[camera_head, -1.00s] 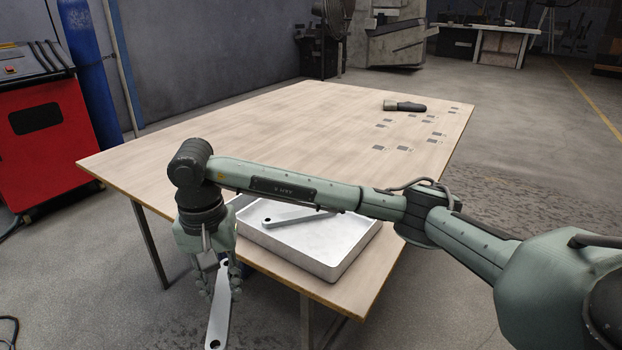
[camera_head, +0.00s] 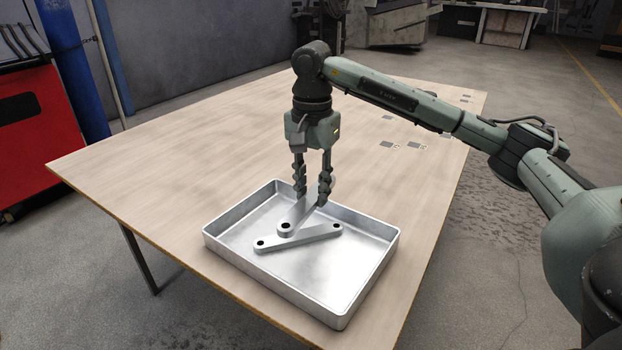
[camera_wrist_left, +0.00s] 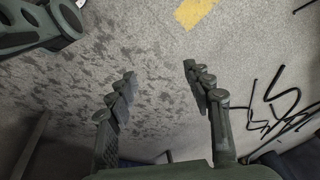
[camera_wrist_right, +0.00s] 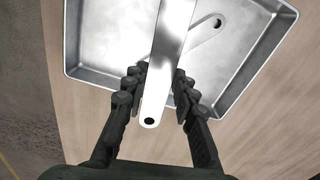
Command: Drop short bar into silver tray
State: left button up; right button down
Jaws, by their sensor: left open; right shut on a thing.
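The silver tray (camera_head: 345,264) is a shallow metal tray near the table's front edge. My right gripper (camera_head: 311,194) points down over it, shut on the short bar (camera_head: 302,219), a flat metal bar with a hole at its end. The held bar slants over the tray; whether it touches anything below is unclear. In the right wrist view the held bar (camera_wrist_right: 169,55) runs between the fingers and out of the top edge. Another metal bar (camera_head: 312,239) lies in the tray, partly under the held one. My left gripper (camera_wrist_left: 158,82) is open and empty over the floor.
The wooden table (camera_head: 180,170) is mostly clear left of and behind the tray. Small dark squares (camera_head: 387,144) mark its right side. A red cabinet (camera_head: 30,125) and a blue cylinder (camera_head: 70,60) stand beyond the table's left.

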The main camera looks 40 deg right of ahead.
aim_at(312, 197)
jog(key=shift+s+f, duration=0.1)
jog(key=shift+f, duration=0.55)
notch_tip(312, 197, down, 4)
jog(key=shift+b, duration=1.2)
pick_arm(q)
notch_tip(312, 197, up, 8)
jog(key=w, duration=0.2)
jog(key=shift+w+d+f+t, duration=0.2)
jog(key=shift+w+d+t, duration=0.05)
jog(key=shift+t, duration=0.05)
pick_arm(e)
jog(key=shift+f, duration=0.2)
jog(key=c, duration=1.1)
grip_release()
jog(key=shift+c, duration=0.2)
jog(key=shift+r, duration=0.1)
notch_tip(312, 197, up, 12)
jog(key=shift+f, duration=0.1)
pick_arm(q)
jog(key=shift+s, duration=0.1)
pick_arm(e)
jog(key=shift+a, duration=0.1)
